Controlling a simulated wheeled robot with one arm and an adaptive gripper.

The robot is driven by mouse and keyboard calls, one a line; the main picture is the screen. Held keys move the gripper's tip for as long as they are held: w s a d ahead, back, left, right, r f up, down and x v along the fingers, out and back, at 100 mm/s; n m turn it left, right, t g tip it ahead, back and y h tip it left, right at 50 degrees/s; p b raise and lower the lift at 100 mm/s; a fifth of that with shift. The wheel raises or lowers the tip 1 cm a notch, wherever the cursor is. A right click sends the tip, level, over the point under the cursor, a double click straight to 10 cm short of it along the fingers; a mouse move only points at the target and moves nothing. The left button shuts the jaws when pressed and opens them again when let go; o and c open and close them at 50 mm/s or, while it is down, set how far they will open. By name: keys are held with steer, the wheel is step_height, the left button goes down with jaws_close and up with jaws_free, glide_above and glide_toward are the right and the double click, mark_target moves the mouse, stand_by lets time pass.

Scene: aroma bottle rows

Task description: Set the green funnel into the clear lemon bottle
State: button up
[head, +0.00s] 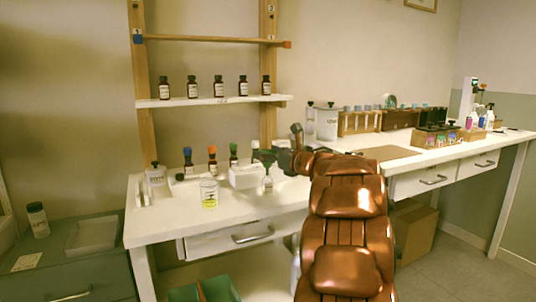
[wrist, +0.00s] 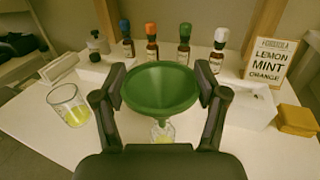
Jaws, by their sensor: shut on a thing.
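My gripper (wrist: 160,82) is shut on the green funnel (wrist: 160,92), a finger on each side of its wide rim, mouth facing up. In the head view my gripper (head: 270,157) is small, at the end of my arm over the white table. A clear bottle (wrist: 162,133) with a little yellow liquid stands right below the funnel, and it also shows in the head view (head: 267,184). The funnel hides the bottle's mouth in the wrist view. I cannot tell whether the spout is inside the neck or just above it.
A glass beaker (wrist: 70,106) of yellow liquid stands to the left. Several dark dropper bottles with coloured tops, one orange (wrist: 151,40), line the back. A recipe card (wrist: 268,62) and a yellow block (wrist: 297,120) are at the right.

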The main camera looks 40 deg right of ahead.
steer(key=shift+f+b, duration=1.1)
steer(key=shift+b, duration=0.05)
steer(key=o, duration=1)
steer(key=shift+r, duration=0.1)
steer(key=s, duration=1.2)
